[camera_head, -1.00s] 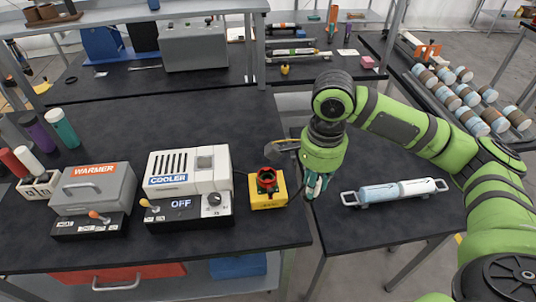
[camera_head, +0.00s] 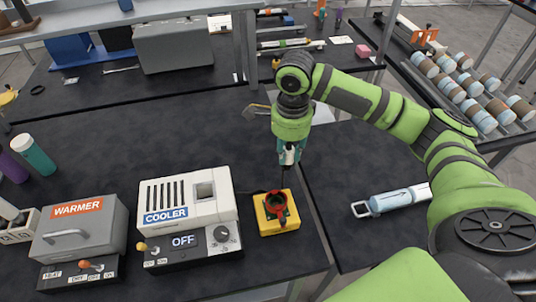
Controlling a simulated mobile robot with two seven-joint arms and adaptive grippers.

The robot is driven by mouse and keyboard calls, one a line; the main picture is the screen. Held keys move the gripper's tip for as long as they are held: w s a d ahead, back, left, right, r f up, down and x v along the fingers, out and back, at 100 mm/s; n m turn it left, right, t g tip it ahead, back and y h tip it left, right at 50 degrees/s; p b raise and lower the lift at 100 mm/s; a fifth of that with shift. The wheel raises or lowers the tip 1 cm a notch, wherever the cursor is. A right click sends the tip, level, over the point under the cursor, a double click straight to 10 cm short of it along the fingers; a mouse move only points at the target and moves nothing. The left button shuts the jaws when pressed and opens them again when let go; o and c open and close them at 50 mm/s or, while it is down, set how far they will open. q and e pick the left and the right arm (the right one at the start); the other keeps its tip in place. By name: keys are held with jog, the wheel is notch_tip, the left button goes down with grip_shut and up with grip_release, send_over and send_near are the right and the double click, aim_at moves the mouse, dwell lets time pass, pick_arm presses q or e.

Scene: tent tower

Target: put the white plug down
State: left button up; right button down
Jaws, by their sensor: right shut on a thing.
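My right gripper (camera_head: 289,158) points down over the near table, just behind and above a yellow box with a red round socket-like top (camera_head: 277,210). It is shut on a small pale thing at its fingertips, which I take to be the white plug; the fingers hide most of it. A thin dark line, perhaps a cable, hangs below the fingertips towards the yellow box. I cannot tell whether the plug touches anything. My left gripper is out of view.
The white cooler (camera_head: 188,205), with its display reading OFF, stands left of the yellow box. The grey warmer (camera_head: 80,235) is farther left. A pale-blue cylinder in a holder (camera_head: 395,200) lies on the right table. Bare black tabletop (camera_head: 160,125) stretches behind the cooler.

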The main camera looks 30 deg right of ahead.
jog(key=w+f, duration=0.2)
jog(key=w+a+f+p, duration=0.1)
jog(key=w+f, duration=0.1)
jog(key=f, duration=0.1)
jog(key=w+f+p, duration=0.1)
jog(key=w+f, duration=0.1)
jog(key=shift+w+a+f, duration=0.25)
jog(key=shift+a+f, duration=0.05)
jog(key=shift+a, duration=0.1)
jog(key=shift+f, duration=0.2)
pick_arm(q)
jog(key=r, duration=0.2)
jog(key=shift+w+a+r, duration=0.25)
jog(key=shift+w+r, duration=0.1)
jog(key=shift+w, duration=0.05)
pick_arm(e)
jog(key=shift+f, duration=0.1)
jog(key=c, duration=1)
grip_release()
